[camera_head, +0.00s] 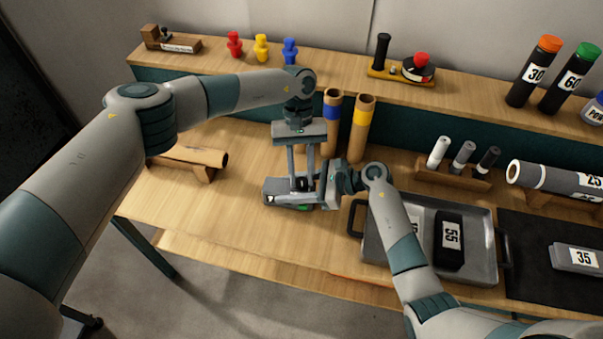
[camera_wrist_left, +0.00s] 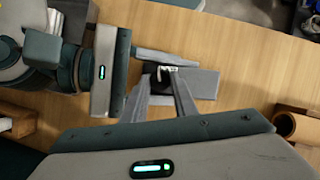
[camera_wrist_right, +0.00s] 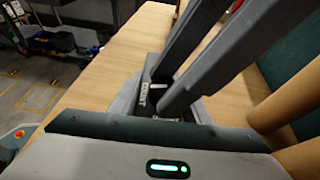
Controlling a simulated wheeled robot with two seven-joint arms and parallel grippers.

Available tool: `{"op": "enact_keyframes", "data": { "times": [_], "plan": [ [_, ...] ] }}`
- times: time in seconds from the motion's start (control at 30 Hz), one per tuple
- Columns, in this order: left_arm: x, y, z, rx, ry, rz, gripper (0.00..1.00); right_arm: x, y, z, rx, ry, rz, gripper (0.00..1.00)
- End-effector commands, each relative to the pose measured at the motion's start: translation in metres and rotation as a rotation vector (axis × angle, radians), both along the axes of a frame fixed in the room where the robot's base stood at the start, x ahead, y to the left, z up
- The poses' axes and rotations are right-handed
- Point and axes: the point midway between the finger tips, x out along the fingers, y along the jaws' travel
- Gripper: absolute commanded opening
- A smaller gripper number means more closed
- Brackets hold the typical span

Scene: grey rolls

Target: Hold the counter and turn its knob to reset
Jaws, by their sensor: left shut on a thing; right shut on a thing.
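The counter (camera_head: 280,188) is a small grey base with a black block on it, standing on the table left of the tray. A white-lettered label on the black block (camera_wrist_right: 152,97) shows in the right wrist view. My left gripper (camera_head: 301,184) reaches straight down from above, its fingers on either side of the black block (camera_wrist_left: 165,74). My right gripper (camera_head: 317,190) reaches in low from the right, its fingers beside the counter. Both grippers are shut on the counter at close quarters. The knob is hidden among the fingers, so I cannot tell which fingers touch it.
A metal tray (camera_head: 482,279) with black handles is close right of my right gripper. Two upright cardboard tubes (camera_head: 358,135) stand just behind. A roll on a wooden cradle (camera_head: 190,157) lies at the left. The table's front left is clear.

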Motion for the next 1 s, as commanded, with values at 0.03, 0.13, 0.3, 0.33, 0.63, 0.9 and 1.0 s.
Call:
{"op": "enact_keyframes", "data": {
  "times": [0.03, 0.13, 0.3, 0.33, 0.63, 0.9, 1.0],
  "plan": [
    [0.000, 0.000, 0.001, 0.001, 0.000, 0.000, 0.03, 0.000, -0.001, 0.000, -0.001, 0.000, -0.001, 0.12],
    [0.000, 0.000, 0.001, 0.001, 0.000, -0.001, 0.03, 0.000, -0.001, 0.000, -0.001, 0.000, -0.001, 0.12],
    [0.000, 0.000, 0.001, 0.000, 0.000, -0.002, 0.33, 0.000, -0.001, 0.000, -0.001, 0.000, -0.001, 0.12],
    [0.000, 0.000, 0.001, 0.000, 0.000, -0.002, 0.33, 0.000, -0.001, 0.000, -0.001, 0.000, -0.001, 0.12],
    [0.002, 0.000, 0.005, 0.000, -0.001, -0.002, 0.33, 0.000, 0.000, 0.000, -0.001, 0.000, 0.000, 0.12],
    [0.014, 0.000, 0.033, 0.000, -0.003, -0.002, 0.33, 0.000, 0.000, 0.000, -0.001, 0.000, 0.000, 0.12],
    [0.021, 0.001, 0.050, 0.000, -0.003, -0.001, 0.33, 0.000, 0.000, 0.000, -0.001, 0.000, 0.000, 0.12]
  ]
}}
